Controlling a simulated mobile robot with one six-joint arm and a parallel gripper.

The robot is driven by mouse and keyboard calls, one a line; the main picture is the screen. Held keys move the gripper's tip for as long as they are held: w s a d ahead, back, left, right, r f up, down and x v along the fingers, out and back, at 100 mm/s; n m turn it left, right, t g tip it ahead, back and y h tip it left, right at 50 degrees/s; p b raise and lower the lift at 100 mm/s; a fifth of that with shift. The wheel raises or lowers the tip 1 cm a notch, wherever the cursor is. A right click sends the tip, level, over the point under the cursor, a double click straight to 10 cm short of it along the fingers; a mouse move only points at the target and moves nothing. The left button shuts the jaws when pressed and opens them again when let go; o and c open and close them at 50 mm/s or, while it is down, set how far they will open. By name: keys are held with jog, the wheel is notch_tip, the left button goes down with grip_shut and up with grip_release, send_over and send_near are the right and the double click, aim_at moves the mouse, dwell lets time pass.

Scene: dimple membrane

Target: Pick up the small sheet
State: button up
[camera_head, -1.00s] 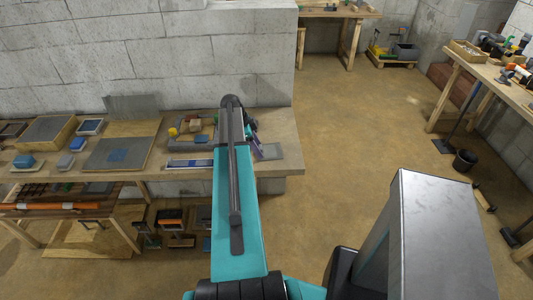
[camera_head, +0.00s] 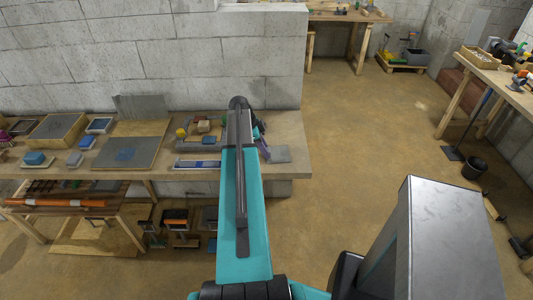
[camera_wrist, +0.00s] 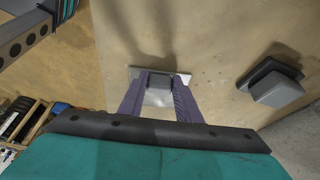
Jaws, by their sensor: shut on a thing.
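My gripper (camera_wrist: 162,82) has its purple fingers shut on a small pale grey piece, which I take as the small sheet (camera_wrist: 158,98). In the wrist view it shows between the fingers, with a thin pale edge sticking out at both sides of the tips. It is close over a light wooden surface (camera_wrist: 220,45); I cannot tell whether it touches it. In the head view my gripper (camera_head: 262,145) is at the right end of the wall table, partly hidden by my arm. A flat grey square (camera_head: 280,154) lies beside it; I cannot tell whether it is the held piece.
In the wrist view a grey block on a dark base (camera_wrist: 277,87) is right of the fingers. In the head view a blue-and-white strip (camera_head: 195,164), a grey board (camera_head: 125,153) and several small items stand left on the table. Open floor (camera_head: 370,140) lies to the right.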

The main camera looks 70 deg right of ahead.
jog(key=shift+r+b, duration=0.8)
jog(key=shift+r, duration=0.5)
jog(key=shift+a+r, duration=0.1)
jog(key=shift+r, duration=0.25)
jog(key=s+a+r+b, duration=0.1)
jog(key=s+a+b, duration=0.2)
jog(key=a, duration=1.2)
jog(key=shift+s+a+r+b, duration=0.15)
jog(key=shift+a+r+b, duration=0.15)
jog(key=shift+b, duration=0.65)
